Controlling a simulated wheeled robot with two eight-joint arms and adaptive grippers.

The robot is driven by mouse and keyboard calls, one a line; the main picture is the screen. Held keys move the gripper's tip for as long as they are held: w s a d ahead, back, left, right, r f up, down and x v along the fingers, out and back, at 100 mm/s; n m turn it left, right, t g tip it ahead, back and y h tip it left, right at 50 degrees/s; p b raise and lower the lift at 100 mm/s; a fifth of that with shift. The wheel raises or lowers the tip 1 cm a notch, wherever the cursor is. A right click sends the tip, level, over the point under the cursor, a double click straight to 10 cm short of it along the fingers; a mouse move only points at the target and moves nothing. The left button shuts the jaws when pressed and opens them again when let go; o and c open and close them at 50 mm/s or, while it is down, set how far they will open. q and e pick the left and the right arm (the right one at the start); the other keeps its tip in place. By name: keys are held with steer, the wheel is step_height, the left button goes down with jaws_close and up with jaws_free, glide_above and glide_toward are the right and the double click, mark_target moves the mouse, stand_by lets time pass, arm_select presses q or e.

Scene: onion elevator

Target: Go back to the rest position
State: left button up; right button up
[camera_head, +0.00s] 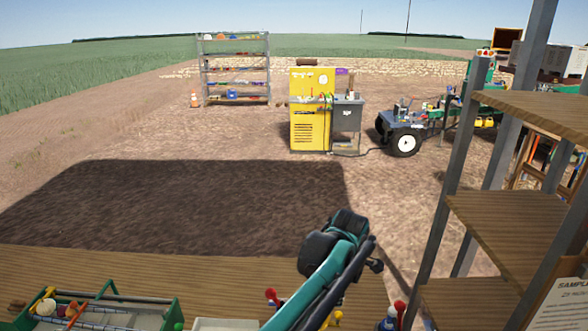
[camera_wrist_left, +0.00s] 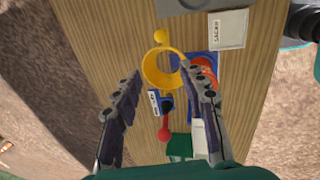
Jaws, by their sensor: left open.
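In the left wrist view my left gripper (camera_wrist_left: 166,85) is open, its two dark fingers apart and pointing over a wooden tabletop (camera_wrist_left: 105,30). A yellow ring-shaped item (camera_wrist_left: 148,72) shows between and beyond the fingertips. I see nothing held between the fingers. In the head view one of my teal and black arm links (camera_head: 335,262) rises from the bottom centre over the near table (camera_head: 220,278). I cannot tell which arm it belongs to. No gripper fingers show in the head view, and my right gripper is not in view.
A green tray (camera_head: 150,308) of items stands at the table's left. A wooden shelf rack (camera_head: 510,225) with metal posts stands close on the right. Beyond are a yellow cabinet (camera_head: 305,122), a storage rack (camera_head: 235,75) and open soil. Small items lie beneath the left fingers.

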arm_select(q)
steer(key=s+a+m+t+b, duration=0.1)
steer(key=s+a+m+b, duration=0.2)
steer(key=a, duration=0.6)
steer(key=s+a+m+t, duration=0.1)
steer(key=s+a+m, duration=0.3)
steer(key=a, duration=0.5)
steer(key=s+a+f+m+t+b, duration=0.2)
steer(key=s+a+f+m+b, duration=0.2)
steer(key=s+a+f+m, duration=0.5)
steer(key=s+a+m, duration=0.1)
steer(key=s+a, duration=0.3)
steer(key=a, duration=0.1)
steer(key=shift+f+t, duration=0.4)
